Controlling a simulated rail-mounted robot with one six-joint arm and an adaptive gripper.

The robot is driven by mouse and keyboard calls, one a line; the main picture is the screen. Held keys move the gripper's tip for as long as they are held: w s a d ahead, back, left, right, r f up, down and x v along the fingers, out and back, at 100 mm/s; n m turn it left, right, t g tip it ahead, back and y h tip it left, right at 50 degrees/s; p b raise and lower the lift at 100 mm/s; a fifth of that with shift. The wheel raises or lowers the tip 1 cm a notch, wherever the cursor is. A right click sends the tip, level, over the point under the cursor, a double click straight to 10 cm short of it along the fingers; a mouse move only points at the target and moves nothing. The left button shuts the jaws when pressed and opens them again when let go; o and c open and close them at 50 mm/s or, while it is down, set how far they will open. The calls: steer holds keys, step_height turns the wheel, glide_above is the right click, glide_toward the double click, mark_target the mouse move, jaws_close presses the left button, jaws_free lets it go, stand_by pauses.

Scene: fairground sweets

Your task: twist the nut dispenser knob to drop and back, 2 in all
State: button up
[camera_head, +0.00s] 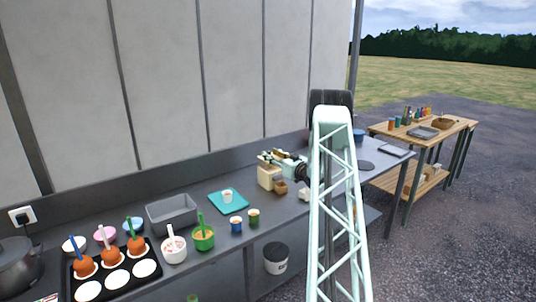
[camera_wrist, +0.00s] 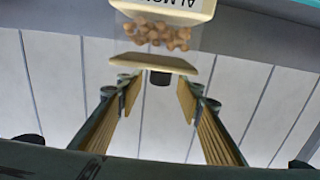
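The nut dispenser (camera_head: 267,179) is a small cream box on the steel counter in the head view. In the wrist view the nut dispenser (camera_wrist: 165,65) appears upside down, with a label of which "ALMO" is readable and almonds (camera_wrist: 155,35) behind a clear window. A dark knob (camera_wrist: 160,79) shows below its cream ledge. My gripper (camera_wrist: 158,88) is open, its two ridged fingers apart on either side of the knob, with gaps visible. I cannot tell whether the tips reach past the knob. In the head view my gripper (camera_head: 270,157) is at the dispenser's top.
A grey bin (camera_head: 172,213) and toffee apples (camera_head: 110,262) are farther left.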

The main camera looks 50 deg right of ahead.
mark_target(270, 153)
steer(key=shift+x, duration=1.5)
steer(key=shift+c, duration=0.3)
steer(key=c, duration=0.8)
